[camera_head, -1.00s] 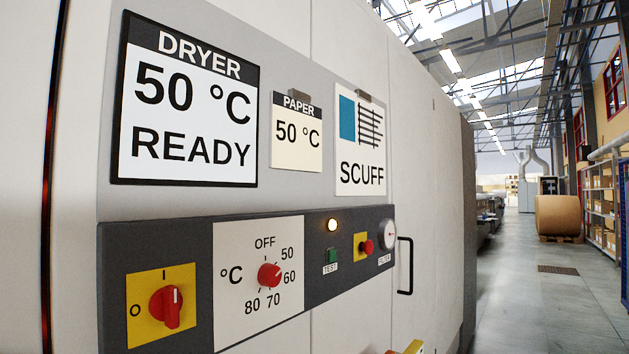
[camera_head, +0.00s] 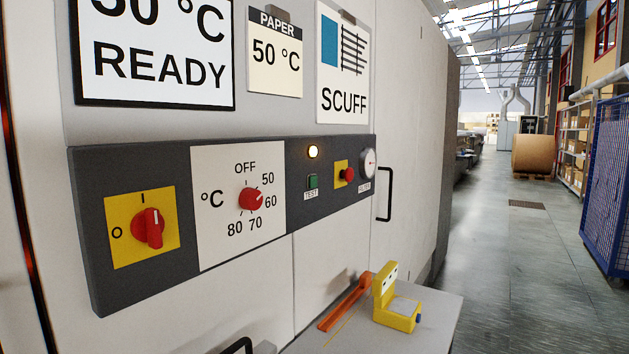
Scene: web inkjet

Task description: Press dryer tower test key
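The dryer tower's dark control panel (camera_head: 230,215) runs across the pale cabinet. The green test key (camera_head: 313,182) sits on it with a TEST label just below. A lit lamp (camera_head: 313,152) is directly above the key. Left of the key is a red temperature dial (camera_head: 251,199) on a white scale, its exact setting hard to read. Further left is a red rotary switch (camera_head: 148,229) on a yellow plate. Right of the key are a red button (camera_head: 347,174) on yellow and a round gauge (camera_head: 368,163). My gripper is not in view.
A grey ledge (camera_head: 420,335) juts out below the panel. It carries a yellow device (camera_head: 396,300) and an orange long-handled tool (camera_head: 345,302). A black door handle (camera_head: 384,194) stands out right of the panel. A blue mesh cage (camera_head: 607,180) stands right of the open aisle floor.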

